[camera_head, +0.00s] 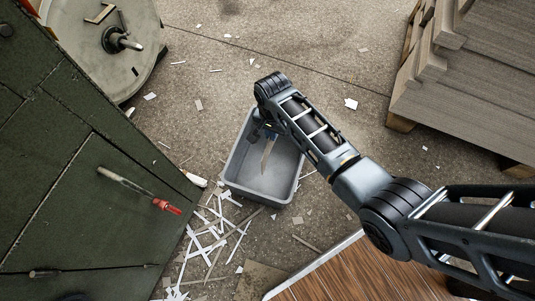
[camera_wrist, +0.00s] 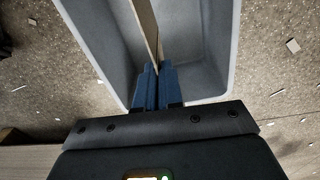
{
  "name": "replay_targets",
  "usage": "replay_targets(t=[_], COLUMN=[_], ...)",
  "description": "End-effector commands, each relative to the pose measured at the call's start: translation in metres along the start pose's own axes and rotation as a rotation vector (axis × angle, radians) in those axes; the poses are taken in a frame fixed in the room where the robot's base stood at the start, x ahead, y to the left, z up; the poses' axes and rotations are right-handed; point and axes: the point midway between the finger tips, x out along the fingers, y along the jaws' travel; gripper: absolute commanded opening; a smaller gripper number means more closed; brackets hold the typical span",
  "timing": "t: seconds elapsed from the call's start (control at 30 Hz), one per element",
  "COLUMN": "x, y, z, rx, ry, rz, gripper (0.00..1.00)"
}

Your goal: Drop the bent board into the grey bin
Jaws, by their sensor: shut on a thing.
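The grey bin (camera_head: 234,181) stands on the floor in the middle of the head view, and its inside and walls fill the top of the wrist view (camera_wrist: 208,50). My gripper (camera_wrist: 155,72) is over the bin with its blue fingers shut on the bent board (camera_wrist: 146,28). The board is a thin tan strip seen nearly edge-on, pointing away from the fingers.
A green machine (camera_head: 70,190) with a red-handled tool (camera_head: 165,206) on it stands at left. White paper strips (camera_head: 215,232) litter the floor beside the bin. Stacked grey boards (camera_head: 470,80) stand at upper right. A wooden surface (camera_head: 355,275) lies at the bottom.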

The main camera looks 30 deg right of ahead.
Motion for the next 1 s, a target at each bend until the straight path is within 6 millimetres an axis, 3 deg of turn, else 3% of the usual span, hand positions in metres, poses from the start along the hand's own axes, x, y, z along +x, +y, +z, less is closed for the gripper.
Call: replay_targets(t=[0.03,0.13,0.47,0.5,0.8,1.0], x=[0.0108,0.0168,0.0176,0.0176,0.0176,0.0176], y=[0.0,0.0,0.0,0.0,0.0,0.0], z=[-0.0001,-0.0001,0.0,0.0,0.0,0.0], rx=[0.0,0.0,0.0,0.0,0.0,0.0], ry=[0.0,0.0,0.0,0.0,0.0,0.0], rz=[0.0,0.0,0.0,0.0,0.0,0.0], gripper=[0.0,0.0,0.0,0.08,0.36,0.36])
